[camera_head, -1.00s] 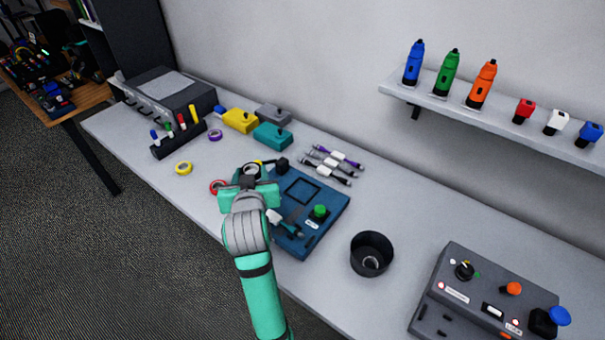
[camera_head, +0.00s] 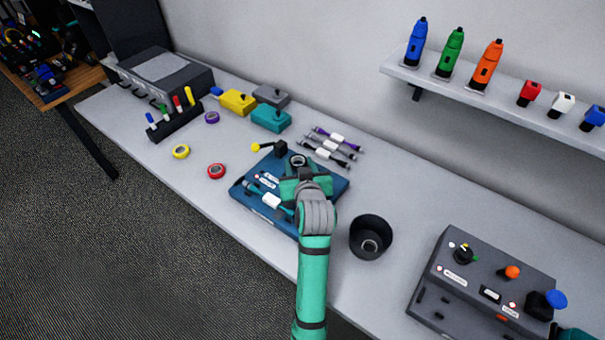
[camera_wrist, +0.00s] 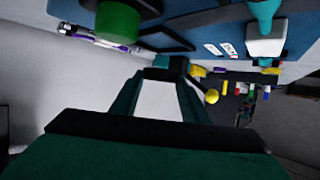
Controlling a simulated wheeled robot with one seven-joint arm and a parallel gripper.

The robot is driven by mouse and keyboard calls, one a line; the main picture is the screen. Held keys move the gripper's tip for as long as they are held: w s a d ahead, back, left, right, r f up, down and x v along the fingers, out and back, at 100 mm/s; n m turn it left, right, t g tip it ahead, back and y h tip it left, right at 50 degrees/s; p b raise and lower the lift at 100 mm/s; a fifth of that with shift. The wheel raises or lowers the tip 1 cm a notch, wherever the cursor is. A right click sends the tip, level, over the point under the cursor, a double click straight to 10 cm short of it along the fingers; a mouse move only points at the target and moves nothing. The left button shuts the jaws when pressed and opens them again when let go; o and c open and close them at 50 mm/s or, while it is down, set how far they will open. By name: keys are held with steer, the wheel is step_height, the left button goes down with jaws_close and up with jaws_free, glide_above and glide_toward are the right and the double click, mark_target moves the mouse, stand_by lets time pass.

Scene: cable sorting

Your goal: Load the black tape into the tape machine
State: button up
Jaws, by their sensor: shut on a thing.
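My gripper (camera_head: 299,168) is shut on the black tape (camera_head: 298,159), a dark ring with a pale core. It holds the tape over the back part of the blue machine (camera_head: 248,196), which I take to be the tape machine. This machine has a black block and a yellow-tipped lever (camera_head: 257,147) at its back edge. A cable with a white tag (camera_head: 271,201) lies across its front. My gripper hides much of its top. In the wrist view its green button (camera_wrist: 118,20) shows near the top. I cannot tell whether the tape touches the machine.
Red tape (camera_head: 216,171), yellow tape (camera_head: 181,151) and purple tape (camera_head: 212,118) lie to the left. Several cables (camera_head: 333,147) lie behind the machine. A black cup (camera_head: 371,237) and a grey control box (camera_head: 480,285) stand to the right. Bare table lies between cup and box.

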steer(key=shift+w+d+f, duration=0.1)
steer(key=shift+d+f, duration=0.05)
steer(key=shift+f, duration=0.1)
steer(key=shift+w+d+f, duration=0.1)
steer(key=shift+d+f, duration=0.05)
steer(key=shift+f, duration=0.8)
steer(key=shift+d+f, duration=0.15)
steer(key=shift+f, duration=0.75)
steer(key=shift+f, duration=0.1)
steer(key=o, duration=0.7)
steer(key=shift+o, duration=0.2)
steer(key=v, duration=1.2)
